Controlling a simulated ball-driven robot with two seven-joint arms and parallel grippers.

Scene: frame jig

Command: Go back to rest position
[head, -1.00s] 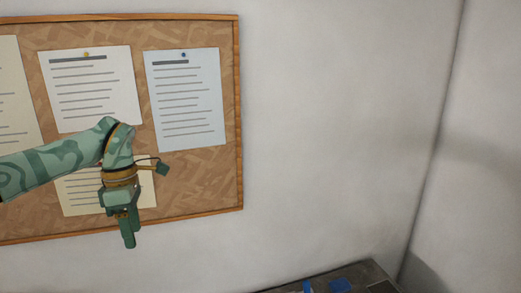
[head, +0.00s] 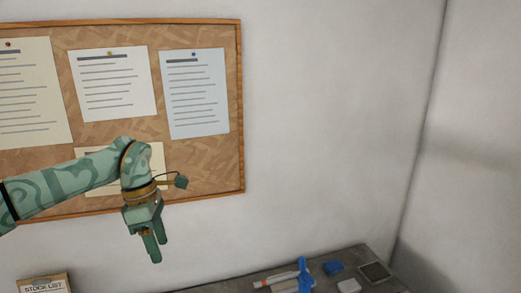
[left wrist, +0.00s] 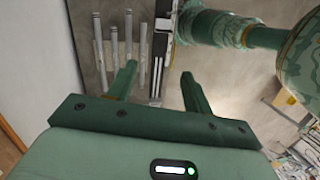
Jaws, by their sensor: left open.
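My left gripper (head: 152,248) hangs in the air in the head view, pointing down, in front of the lower part of the cork board. Its two fingers are parted and nothing is between them. In the left wrist view the fingers (left wrist: 157,88) are also spread and empty, with the floor far below. My right gripper does not show in the head view.
A cork board (head: 243,150) with several pinned papers (head: 115,85) hangs on the wall. A grey worktop (head: 330,262) at the lower right holds a blue clamp-like tool (head: 304,275) and small blocks (head: 333,267). A stock list clipboard (head: 44,283) shows at lower left.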

